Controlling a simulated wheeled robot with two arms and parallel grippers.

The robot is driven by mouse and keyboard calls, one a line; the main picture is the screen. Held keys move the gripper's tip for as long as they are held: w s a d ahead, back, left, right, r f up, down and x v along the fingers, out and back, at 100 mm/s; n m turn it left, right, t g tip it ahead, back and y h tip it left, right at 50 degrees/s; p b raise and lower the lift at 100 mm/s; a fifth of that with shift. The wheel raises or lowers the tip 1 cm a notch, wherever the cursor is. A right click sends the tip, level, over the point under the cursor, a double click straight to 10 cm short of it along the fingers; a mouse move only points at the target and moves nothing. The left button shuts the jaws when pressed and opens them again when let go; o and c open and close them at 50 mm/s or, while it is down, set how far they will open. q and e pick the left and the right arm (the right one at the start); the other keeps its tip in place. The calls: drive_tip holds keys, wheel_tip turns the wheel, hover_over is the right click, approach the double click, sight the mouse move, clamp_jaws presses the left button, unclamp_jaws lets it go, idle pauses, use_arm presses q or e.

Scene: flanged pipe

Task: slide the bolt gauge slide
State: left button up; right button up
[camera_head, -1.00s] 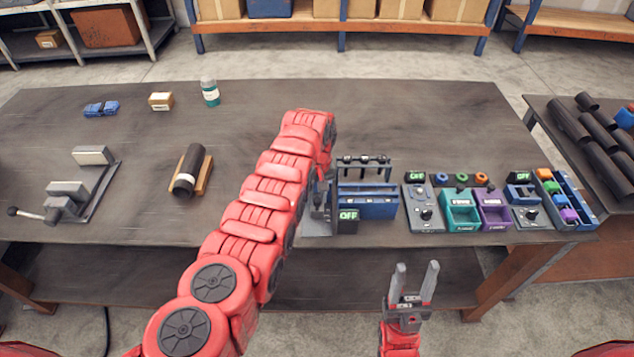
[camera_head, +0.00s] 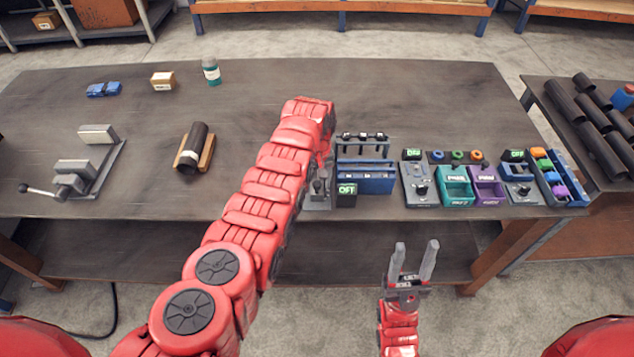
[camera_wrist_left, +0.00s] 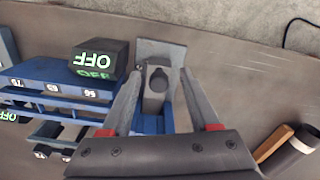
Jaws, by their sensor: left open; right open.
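The bolt gauge (camera_head: 366,178) stands near the table's front edge, a blue body with a green-lit "OFF" display (camera_head: 347,189). At its left is a grey plate with a dark upright knob (camera_head: 318,187), which I take as the slide; the knob also shows in the left wrist view (camera_wrist_left: 157,82). My left gripper (camera_wrist_left: 161,77) is open, its fingers on either side of the knob; I cannot tell if they touch it. In the head view my red left arm hides most of that gripper. My right gripper (camera_head: 412,250) is open and empty, in front of the table.
A dark pipe (camera_head: 194,148) on a wooden cradle and a grey clamp (camera_head: 85,165) lie left. The table's back middle is clear.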

use_arm(q)
drive_tip(key=shift+r, duration=0.1)
drive_tip(key=shift+w+r+b, duration=0.15)
drive_tip(key=shift+r+b, duration=0.15)
drive_tip(key=shift+r, duration=0.25)
wheel_tip(320, 180, up, 6)
drive_tip(key=shift+r+b, duration=0.1)
drive_tip(key=shift+b, duration=1.1)
wheel_tip(320, 180, up, 10)
drive_tip(key=p, duration=0.5)
